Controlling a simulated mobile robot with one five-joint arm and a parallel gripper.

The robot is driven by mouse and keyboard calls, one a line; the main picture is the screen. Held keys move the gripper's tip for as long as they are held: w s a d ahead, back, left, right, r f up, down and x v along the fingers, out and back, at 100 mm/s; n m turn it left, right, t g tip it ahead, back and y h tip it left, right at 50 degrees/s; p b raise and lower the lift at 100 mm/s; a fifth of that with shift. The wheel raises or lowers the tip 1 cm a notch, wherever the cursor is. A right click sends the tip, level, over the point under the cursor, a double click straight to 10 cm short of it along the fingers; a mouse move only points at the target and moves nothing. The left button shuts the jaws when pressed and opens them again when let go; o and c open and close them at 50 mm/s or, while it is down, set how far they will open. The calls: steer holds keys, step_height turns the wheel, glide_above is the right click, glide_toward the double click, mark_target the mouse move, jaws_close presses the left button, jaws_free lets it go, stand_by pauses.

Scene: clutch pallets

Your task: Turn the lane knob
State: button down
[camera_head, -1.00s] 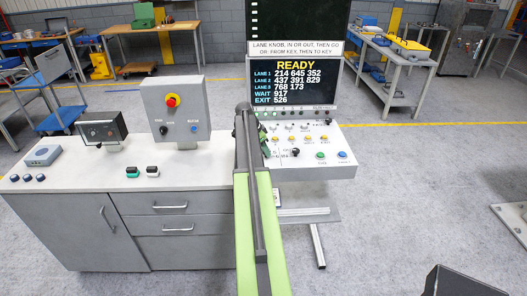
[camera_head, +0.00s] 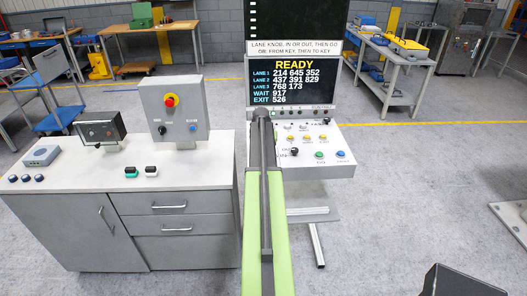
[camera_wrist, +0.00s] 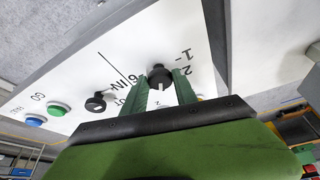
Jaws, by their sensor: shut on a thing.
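The lane knob (camera_wrist: 159,74) is a black knob on the white sloped panel, with the marks 1 and 2 printed beside it in the wrist view. My gripper (camera_wrist: 162,80) has its two green fingers shut on this knob, one on each side. In the head view the panel (camera_head: 343,169) stands under the screen (camera_head: 293,82), which reads READY with lane numbers. There my own arm hides the gripper and the lane knob.
A second black knob, marked IN and OUT (camera_wrist: 95,103), sits near the gripper. A green button (camera_wrist: 57,109) and a blue button (camera_wrist: 35,121) lie farther along the panel. A grey cabinet (camera_head: 170,225) with a control box (camera_head: 181,115) stands left. Floor on the right is largely clear.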

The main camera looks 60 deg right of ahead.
steer(key=n, duration=0.2)
steer(key=n+t, duration=0.1)
steer(key=n+y, duration=0.1)
steer(key=n, duration=0.1)
steer(key=shift+s+d+n+t, duration=0.3)
steer(key=shift+d, duration=0.1)
steer(key=n+y, duration=0.1)
steer(key=n, duration=0.1)
steer(key=n+t, duration=0.1)
steer(key=n, duration=0.1)
steer(key=shift+d+n+y, duration=0.1)
steer(key=shift+n+y, duration=0.3)
steer(key=c, duration=1)
jaws_free()
